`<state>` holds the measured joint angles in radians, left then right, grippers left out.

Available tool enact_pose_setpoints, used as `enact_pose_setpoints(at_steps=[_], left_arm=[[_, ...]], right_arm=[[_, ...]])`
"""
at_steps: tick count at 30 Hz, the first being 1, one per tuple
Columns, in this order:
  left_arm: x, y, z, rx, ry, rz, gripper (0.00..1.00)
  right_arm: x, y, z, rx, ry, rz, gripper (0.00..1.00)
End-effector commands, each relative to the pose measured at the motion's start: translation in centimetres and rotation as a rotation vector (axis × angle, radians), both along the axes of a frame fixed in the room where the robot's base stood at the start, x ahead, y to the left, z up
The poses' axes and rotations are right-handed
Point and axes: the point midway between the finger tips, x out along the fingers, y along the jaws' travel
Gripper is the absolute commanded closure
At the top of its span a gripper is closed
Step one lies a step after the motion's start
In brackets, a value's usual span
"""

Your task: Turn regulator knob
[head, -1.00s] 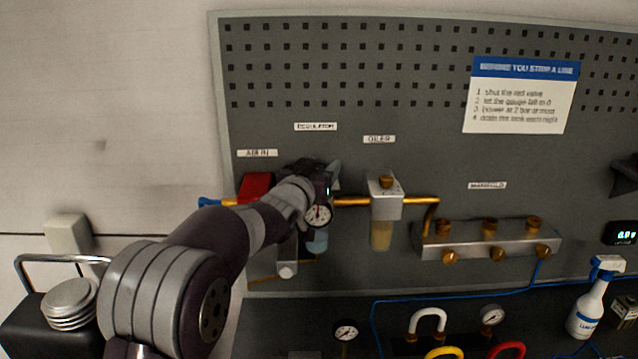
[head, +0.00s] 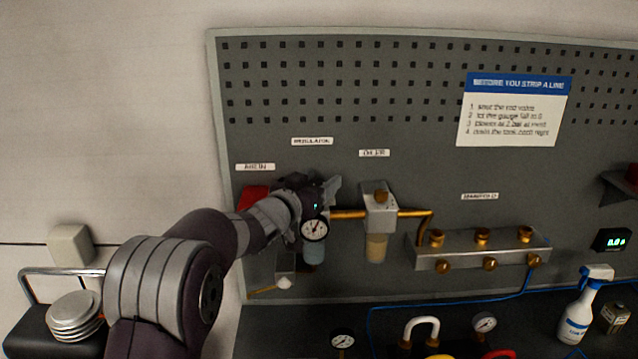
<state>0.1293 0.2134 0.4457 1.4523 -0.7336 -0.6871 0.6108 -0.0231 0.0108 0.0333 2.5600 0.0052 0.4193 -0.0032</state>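The regulator hangs on the pegboard under the "REGULATOR" label (head: 312,141). Its round white gauge (head: 314,230) and bluish bowl (head: 313,252) show below my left gripper. The regulator knob is hidden behind my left gripper (head: 328,190), which is at the top of the regulator. A grey finger shows at the gripper's right side, but the grip itself is hidden, so I cannot tell whether it is closed on the knob. My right gripper is not in view.
A red part (head: 252,197) sits left of the gripper under the "AIR IN" label. The oiler (head: 379,212) stands close on the right along the brass pipe, with the manifold (head: 483,250) beyond. A spray bottle (head: 580,312) stands on the bench.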

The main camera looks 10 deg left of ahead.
Motion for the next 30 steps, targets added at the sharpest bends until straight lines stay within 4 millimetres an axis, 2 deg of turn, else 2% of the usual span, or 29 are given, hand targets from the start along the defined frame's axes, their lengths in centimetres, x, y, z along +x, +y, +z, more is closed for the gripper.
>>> enact_pose_setpoints(at_steps=[8, 12, 14, 24, 30], left_arm=[[0.0, 0.0, -0.2, 0.0, 0.004, 0.0, 0.31], [-0.8, 0.3, -0.4, 0.001, 0.004, 0.001, 0.31], [-1.7, 0.6, -0.4, 0.002, 0.004, 0.001, 0.31], [-9.0, 3.0, -0.3, 0.001, 0.001, 0.004, 0.31], [-11.6, 3.8, -0.2, 0.001, 0.002, 0.002, 0.31]], right_arm=[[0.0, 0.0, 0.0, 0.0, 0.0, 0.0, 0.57], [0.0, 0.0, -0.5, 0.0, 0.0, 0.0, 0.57], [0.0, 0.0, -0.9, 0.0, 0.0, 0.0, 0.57], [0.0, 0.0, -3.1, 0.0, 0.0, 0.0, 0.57], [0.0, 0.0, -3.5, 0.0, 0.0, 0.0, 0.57]])
